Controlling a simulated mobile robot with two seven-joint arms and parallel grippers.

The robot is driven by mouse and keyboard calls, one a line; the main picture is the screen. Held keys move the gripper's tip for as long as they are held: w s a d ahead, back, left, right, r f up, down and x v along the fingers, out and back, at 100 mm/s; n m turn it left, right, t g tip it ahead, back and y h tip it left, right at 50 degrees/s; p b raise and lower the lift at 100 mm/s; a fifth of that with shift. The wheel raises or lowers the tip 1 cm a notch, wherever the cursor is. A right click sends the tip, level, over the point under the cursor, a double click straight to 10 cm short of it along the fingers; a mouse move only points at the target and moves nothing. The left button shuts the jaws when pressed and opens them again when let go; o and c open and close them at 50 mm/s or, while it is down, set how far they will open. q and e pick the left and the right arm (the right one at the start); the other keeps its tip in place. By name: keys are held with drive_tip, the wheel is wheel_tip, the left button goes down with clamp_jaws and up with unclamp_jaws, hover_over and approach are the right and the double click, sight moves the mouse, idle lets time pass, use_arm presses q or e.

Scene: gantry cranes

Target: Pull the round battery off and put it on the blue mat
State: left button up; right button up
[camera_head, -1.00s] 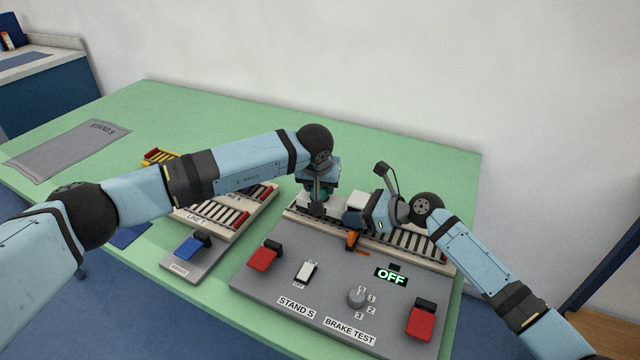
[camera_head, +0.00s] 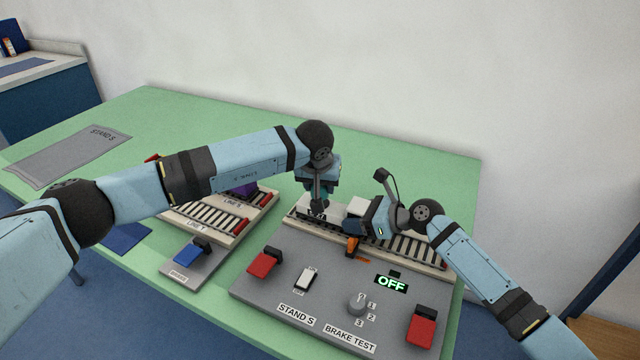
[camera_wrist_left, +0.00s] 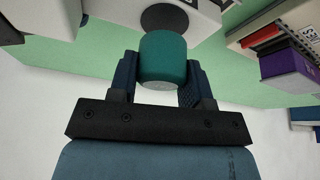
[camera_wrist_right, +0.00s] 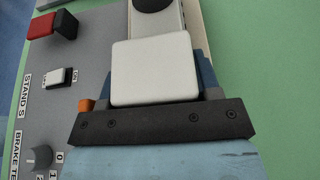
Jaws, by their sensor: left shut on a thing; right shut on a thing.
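The round battery is a teal cylinder (camera_wrist_left: 163,58) between the fingers of my left gripper (camera_wrist_left: 162,82) in the left wrist view. My left gripper (camera_head: 318,200) is shut on it, just above the white unit (camera_head: 335,211) on the stand's rails. A dark round disc (camera_wrist_left: 165,18) shows on the unit just beyond the battery; the battery looks apart from it. My right gripper (camera_head: 358,222) is shut on the unit's white block (camera_wrist_right: 155,68). The blue mat (camera_head: 125,237) lies at the table's front left, partly behind my left arm.
The grey stand panel (camera_head: 330,290) has red clamps (camera_head: 264,262), a white switch (camera_head: 307,278), a knob (camera_head: 357,302) and a display reading OFF (camera_head: 391,284). Other rail lines (camera_head: 205,215) with a purple block (camera_head: 243,188) lie left. A grey mat (camera_head: 70,155) lies far left.

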use_arm(q)
drive_tip(key=shift+r, duration=0.1)
drive_tip(key=shift+r, duration=1.9)
use_arm(e)
drive_tip(key=o, duration=1.4)
drive_tip(key=shift+c, duration=0.2)
